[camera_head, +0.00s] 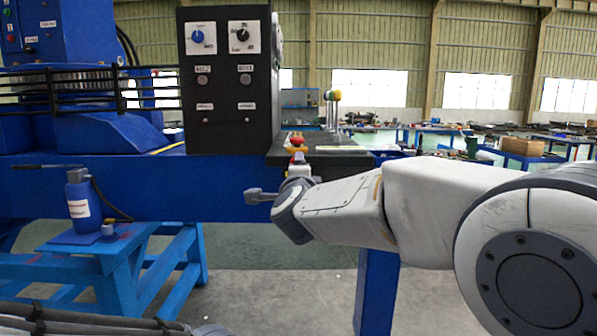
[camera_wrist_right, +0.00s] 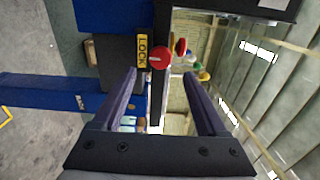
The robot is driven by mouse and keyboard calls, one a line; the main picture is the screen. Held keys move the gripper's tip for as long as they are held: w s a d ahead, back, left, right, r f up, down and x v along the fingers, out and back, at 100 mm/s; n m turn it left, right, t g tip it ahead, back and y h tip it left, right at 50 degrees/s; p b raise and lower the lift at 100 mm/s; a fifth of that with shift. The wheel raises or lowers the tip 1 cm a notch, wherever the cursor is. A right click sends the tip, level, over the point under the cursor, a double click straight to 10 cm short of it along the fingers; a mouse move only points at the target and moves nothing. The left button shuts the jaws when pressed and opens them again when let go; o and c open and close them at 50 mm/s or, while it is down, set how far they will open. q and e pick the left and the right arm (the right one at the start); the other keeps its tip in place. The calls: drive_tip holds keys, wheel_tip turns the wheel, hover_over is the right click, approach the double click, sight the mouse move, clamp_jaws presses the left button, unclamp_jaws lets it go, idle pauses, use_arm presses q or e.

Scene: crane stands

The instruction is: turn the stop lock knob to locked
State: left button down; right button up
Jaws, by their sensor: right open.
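The stop lock knob is a round red knob (camera_wrist_right: 160,58) with a pale mark on its face, beside a yellow LOCK label (camera_wrist_right: 143,50) in the right wrist view. My right gripper (camera_wrist_right: 160,73) is open and empty. Its two dark fingers point toward the knob, which appears between and just beyond the fingertips; contact is not visible. My left gripper is not in view.
Another red knob (camera_wrist_right: 180,47) is close beside the lock knob. Levers with yellow ball tops (camera_head: 334,95) stand behind. A black control panel (camera_head: 228,125) rises to the left, above a blue beam (camera_head: 150,190). Open floor lies below.

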drive_tip(key=s, duration=0.5)
